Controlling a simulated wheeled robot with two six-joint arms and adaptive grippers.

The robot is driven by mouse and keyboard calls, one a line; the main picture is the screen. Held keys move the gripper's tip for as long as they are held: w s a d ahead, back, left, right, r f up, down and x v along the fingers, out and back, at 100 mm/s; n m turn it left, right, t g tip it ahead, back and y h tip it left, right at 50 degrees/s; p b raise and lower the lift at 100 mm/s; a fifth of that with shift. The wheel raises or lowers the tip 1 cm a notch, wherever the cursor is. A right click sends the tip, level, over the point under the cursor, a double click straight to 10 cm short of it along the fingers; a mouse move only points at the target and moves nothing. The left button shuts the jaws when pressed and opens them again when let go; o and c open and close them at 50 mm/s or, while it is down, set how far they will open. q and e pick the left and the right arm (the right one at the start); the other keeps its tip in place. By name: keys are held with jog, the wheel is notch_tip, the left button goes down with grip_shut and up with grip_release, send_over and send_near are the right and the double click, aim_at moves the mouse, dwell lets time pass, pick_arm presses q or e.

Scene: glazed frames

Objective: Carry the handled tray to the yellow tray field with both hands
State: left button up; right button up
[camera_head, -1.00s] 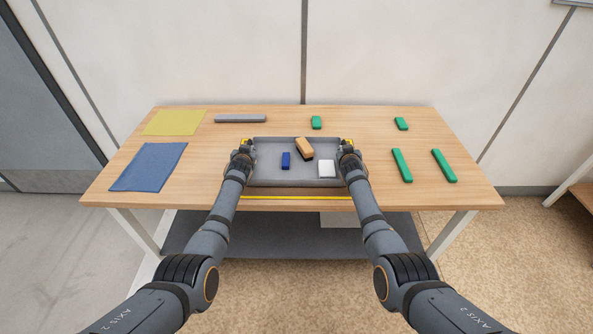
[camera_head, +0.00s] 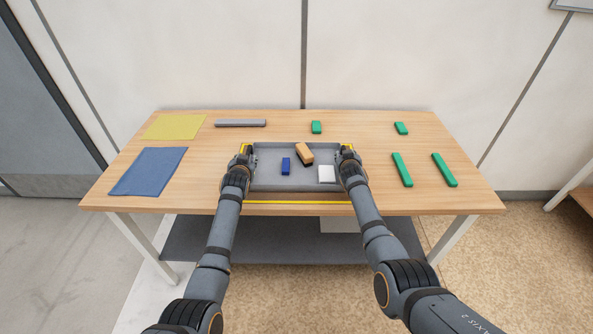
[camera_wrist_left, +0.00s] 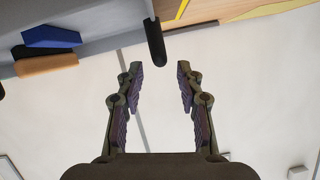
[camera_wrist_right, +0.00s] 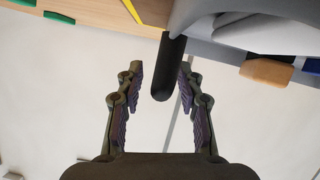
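The grey handled tray (camera_head: 262,183) rests at the middle of the table.
A blue mat (camera_head: 148,171) lies in front of the yellow field. A grey bar (camera_head: 240,123) lies at the back, right of the field. Several green blocks (camera_head: 402,170) lie to the right.

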jog(key=shift+v, duration=3.75)
pick_arm(q)
jog(key=shift+v, duration=1.25)
